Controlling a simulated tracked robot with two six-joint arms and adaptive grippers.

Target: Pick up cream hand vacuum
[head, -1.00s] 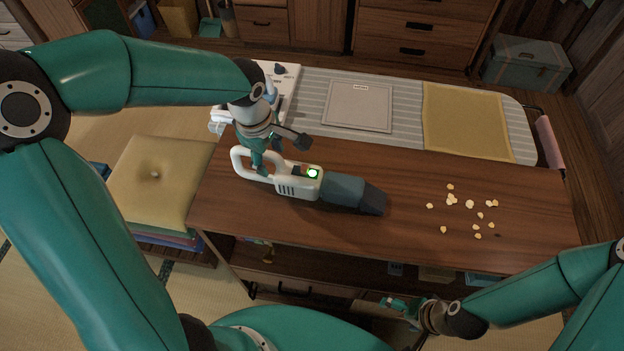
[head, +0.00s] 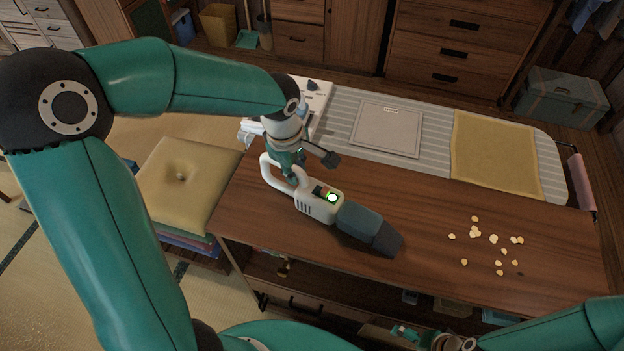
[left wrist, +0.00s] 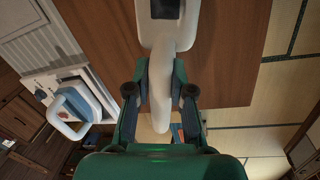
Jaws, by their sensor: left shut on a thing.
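The cream hand vacuum (head: 318,203) has a looped handle, a green light on top and a dark grey nozzle pointing right and toward me. It is over the left part of the wooden table; I cannot tell whether it still touches the top. My left gripper (head: 287,172) is shut on its handle. In the left wrist view the fingers of my left gripper (left wrist: 160,92) press both sides of the cream handle (left wrist: 162,70). My right gripper (head: 405,332) is at the lower edge of the head view, in front of the table, and its jaws are too small to read.
Several pale crumbs (head: 476,233) lie on the right of the wooden table (head: 420,205). A striped mat (head: 435,120) holds a grey board (head: 386,128) and a yellow cloth (head: 495,150). A white appliance (head: 312,100) stands behind my left gripper. A cushion stack (head: 188,180) stands left of the table.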

